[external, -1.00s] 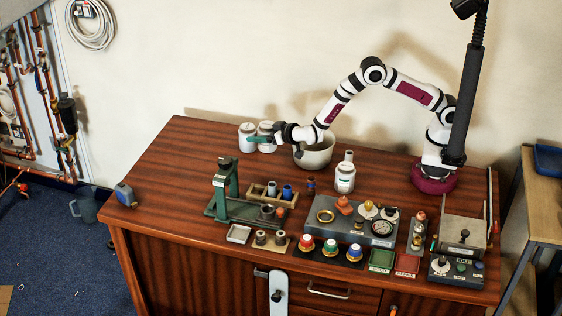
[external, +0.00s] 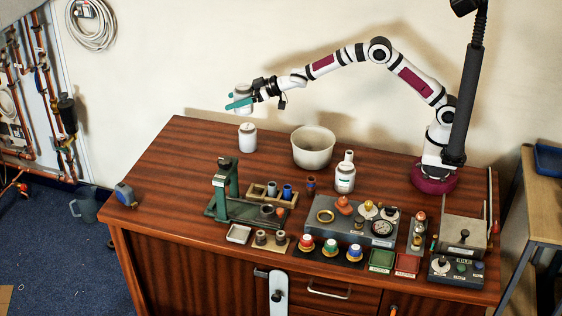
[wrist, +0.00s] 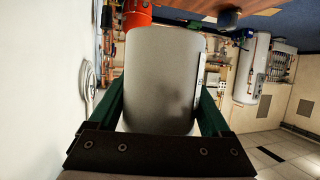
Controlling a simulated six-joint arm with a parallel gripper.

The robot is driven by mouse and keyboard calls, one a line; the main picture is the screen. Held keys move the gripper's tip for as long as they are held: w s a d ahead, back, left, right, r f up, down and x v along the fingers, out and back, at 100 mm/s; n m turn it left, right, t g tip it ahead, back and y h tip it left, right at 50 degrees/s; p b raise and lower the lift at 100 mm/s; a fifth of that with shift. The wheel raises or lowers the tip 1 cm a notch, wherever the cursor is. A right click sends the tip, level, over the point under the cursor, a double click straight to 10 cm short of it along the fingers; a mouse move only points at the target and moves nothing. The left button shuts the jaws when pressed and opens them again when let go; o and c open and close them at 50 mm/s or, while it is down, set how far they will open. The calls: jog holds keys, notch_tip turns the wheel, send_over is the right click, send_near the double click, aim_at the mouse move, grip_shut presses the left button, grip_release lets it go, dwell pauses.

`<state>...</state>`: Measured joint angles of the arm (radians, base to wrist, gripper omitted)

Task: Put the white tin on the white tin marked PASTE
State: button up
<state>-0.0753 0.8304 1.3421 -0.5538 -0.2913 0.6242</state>
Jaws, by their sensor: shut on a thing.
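My gripper (external: 239,101) is raised above the far left of the bench and shut on a white tin (external: 243,92). In the wrist view the tin (wrist: 160,75) fills the space between the green fingers, with a label strip at its right edge. A second white tin (external: 247,138) stands upright on the bench below the held one, with a clear gap between them. Its marking is too small to read. The held tin appears roughly over it, but the exact alignment cannot be told.
A pale bowl (external: 313,148) stands right of the standing tin. A white labelled bottle (external: 345,179) is in front of the bowl. A green stand (external: 228,188) and a wooden rack (external: 270,194) are nearer the front. The bench's left end is mostly clear, with a tape measure (external: 125,195).

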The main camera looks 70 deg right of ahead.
jog(key=n+y, duration=0.1)
jog(key=n+g+y, duration=0.1)
jog(key=n+y, duration=0.1)
send_over(240, 131)
notch_tip(240, 131, down, 11)
jog(key=shift+r, duration=0.1)
